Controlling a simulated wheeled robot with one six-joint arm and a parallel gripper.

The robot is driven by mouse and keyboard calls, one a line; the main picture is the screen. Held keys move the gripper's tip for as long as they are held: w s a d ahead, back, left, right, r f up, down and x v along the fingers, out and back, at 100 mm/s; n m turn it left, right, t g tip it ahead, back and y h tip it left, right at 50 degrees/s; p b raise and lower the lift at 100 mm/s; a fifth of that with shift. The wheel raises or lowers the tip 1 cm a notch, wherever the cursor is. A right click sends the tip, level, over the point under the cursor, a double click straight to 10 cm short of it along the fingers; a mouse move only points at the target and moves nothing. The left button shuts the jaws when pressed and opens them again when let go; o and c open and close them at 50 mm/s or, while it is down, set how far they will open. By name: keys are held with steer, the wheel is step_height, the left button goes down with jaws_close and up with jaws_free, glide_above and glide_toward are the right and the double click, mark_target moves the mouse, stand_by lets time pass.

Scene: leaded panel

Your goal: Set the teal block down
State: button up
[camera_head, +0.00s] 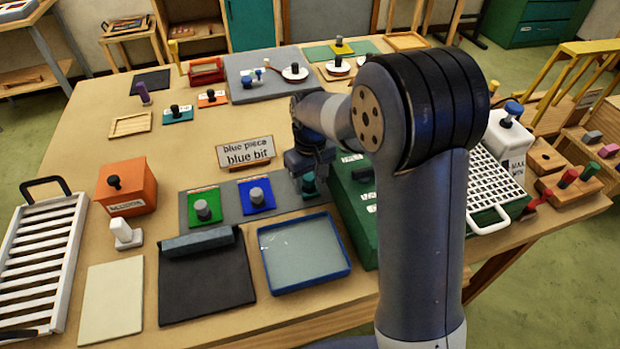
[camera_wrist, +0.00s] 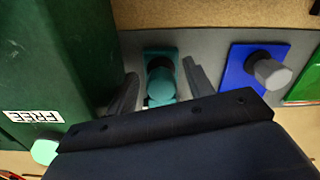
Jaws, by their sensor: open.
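The teal block (camera_wrist: 161,91) stands on the grey mat (camera_head: 228,212), between the two fingers of my gripper (camera_wrist: 160,68) in the wrist view. It has a flat teal base, a dark ring and a round teal top. The fingers are open, with a visible gap on each side of the block. In the head view my gripper (camera_head: 308,160) is low over the right end of the mat, and only a bit of the teal block (camera_head: 309,184) shows beneath it.
A blue piece (camera_head: 257,195) and a green piece (camera_head: 203,208) with grey knobs stand to the left on the mat. A dark green box (camera_head: 350,205) is close on the right. A blue-rimmed tray (camera_head: 261,262) lies in front.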

step_height(320, 180, up, 12)
steer(key=shift+r, duration=0.15)
stand_by(0.3)
steer(key=shift+o, duration=0.3)
